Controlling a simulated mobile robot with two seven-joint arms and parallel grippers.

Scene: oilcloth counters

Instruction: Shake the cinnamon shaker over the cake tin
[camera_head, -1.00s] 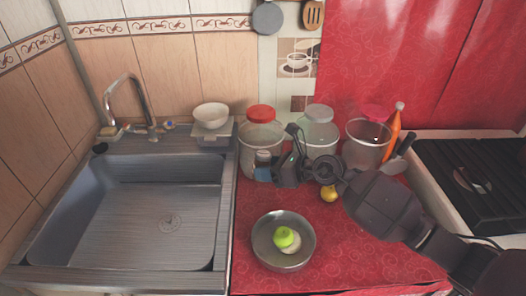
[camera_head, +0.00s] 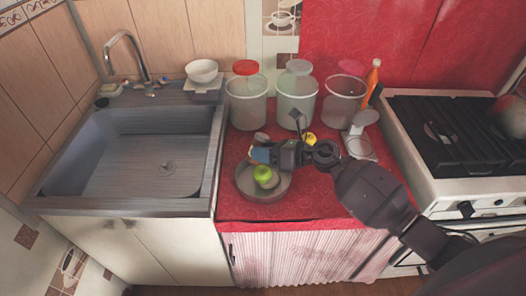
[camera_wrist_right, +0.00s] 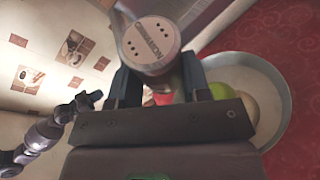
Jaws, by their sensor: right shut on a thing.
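My right gripper (camera_head: 283,154) is shut on the cinnamon shaker (camera_head: 260,155), a small container with a blue label. In the right wrist view its round grey lid (camera_wrist_right: 152,45) shows the word CINNAMON and small holes. The cake tin (camera_head: 244,190) is a round grey pan on the red oilcloth, with a green apple (camera_head: 263,174) and a pale round thing inside. The shaker is over the tin's back edge, above it. The tin's rim (camera_wrist_right: 284,100) also shows in the right wrist view. My left gripper (camera_wrist_right: 88,101) shows there at the left; its jaws are unclear.
Several clear jars stand behind, including a red-lidded one (camera_head: 247,105). A yellow fruit (camera_head: 310,138), a white scale-like thing (camera_head: 358,143) and an orange bottle (camera_head: 373,80) are nearby. The sink (camera_head: 140,155) lies left, the stove (camera_head: 445,125) right.

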